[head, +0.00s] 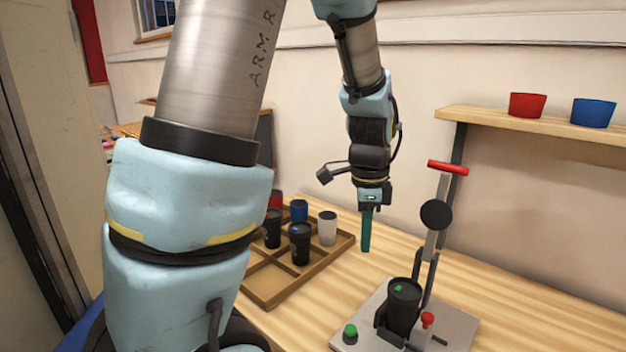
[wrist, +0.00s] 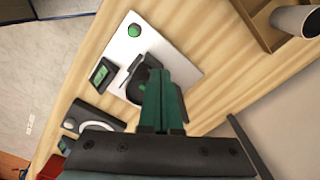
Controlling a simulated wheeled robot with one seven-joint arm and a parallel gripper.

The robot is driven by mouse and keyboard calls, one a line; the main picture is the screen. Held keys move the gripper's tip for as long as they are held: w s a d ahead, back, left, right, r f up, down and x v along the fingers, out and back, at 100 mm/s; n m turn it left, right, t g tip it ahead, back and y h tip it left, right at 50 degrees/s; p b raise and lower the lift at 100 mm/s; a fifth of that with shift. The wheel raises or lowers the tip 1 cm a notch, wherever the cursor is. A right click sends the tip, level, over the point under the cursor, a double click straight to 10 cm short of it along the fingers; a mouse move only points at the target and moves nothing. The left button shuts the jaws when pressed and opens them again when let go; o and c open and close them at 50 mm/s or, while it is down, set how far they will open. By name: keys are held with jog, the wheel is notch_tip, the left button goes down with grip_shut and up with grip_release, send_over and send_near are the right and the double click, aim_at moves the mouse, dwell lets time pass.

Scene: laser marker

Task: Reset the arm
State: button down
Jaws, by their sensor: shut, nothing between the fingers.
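My gripper (head: 366,230) hangs from my arm above the wooden bench, pointing down. Its teal fingers are together with nothing between them. It is behind and to the left of the laser marker (head: 437,222) in the head view, apart from it. In the wrist view my gripper (wrist: 163,97) shows its closed fingers over the marker's white base plate (wrist: 185,55). A black cup (head: 402,306) with a green mark stands in the marker's holder.
A wooden divided tray (head: 270,287) holds several cups, and its front compartment is empty. A green button (head: 350,331) and a red button (head: 428,319) are on the marker's base.

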jog(key=s+a+n+t, duration=0.1)
jog(key=s+a+n, duration=0.1)
jog(key=a+n, duration=1.6)
jog(key=shift+s+a+f, duration=0.15)
jog(key=shift+s+a, duration=0.1)
jog(key=shift+a, duration=0.1)
jog(key=shift+d, duration=0.1)
